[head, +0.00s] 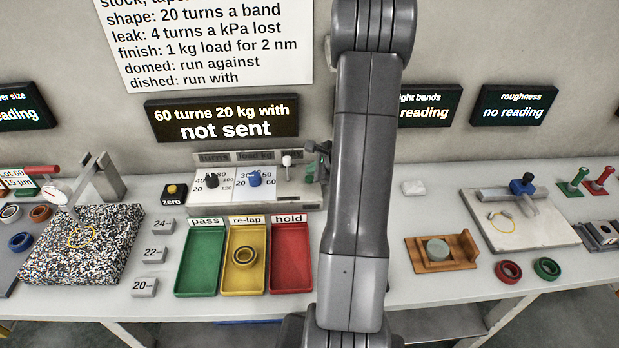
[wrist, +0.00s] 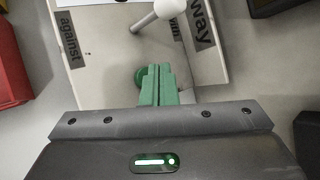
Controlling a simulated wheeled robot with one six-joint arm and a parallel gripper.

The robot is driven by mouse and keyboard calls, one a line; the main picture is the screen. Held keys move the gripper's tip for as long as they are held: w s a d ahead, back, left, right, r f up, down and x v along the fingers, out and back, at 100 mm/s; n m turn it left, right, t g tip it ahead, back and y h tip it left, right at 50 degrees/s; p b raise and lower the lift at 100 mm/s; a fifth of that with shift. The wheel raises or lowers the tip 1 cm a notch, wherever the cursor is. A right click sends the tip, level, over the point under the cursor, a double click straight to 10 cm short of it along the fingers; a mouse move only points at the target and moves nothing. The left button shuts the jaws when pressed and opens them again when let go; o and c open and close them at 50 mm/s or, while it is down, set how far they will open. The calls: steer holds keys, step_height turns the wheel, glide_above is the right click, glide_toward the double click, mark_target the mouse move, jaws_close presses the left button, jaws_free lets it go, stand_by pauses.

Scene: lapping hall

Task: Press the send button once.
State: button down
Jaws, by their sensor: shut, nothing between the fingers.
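The send button is most likely the round green button (wrist: 139,76) in the wrist view, on the pale control panel. My gripper (wrist: 158,72) has its green fingers shut and empty, with the tips just beside the button and partly covering it. I cannot tell whether they touch it. In the head view my gripper (head: 320,155) is at the right end of the control panel (head: 285,193), partly behind my arm, and the button cannot be made out clearly there. The display (head: 222,118) above reads "60 turns 20 kg with" and "not sent".
A white-knobbed lever (wrist: 168,10) stands close to my fingers, among labels "against", "with" and "way". Black (head: 212,180) and blue (head: 254,179) knobs are on the panel. Green (head: 187,290), yellow (head: 231,291) and red (head: 290,270) trays lie in front.

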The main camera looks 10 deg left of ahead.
mark_target(312, 179)
steer(key=shift+f, duration=0.15)
stand_by(0.7)
steer(key=shift+f+b, duration=0.3)
steer(key=shift+b, duration=0.3)
steer(key=shift+f+b, duration=0.5)
steer(key=shift+b, duration=0.05)
stand_by(0.4)
steer(key=shift+r, duration=0.15)
steer(key=shift+r+p, duration=0.65)
steer(key=shift+r, duration=0.15)
steer(key=shift+r+p, duration=1.85)
steer(key=shift+r, duration=0.65)
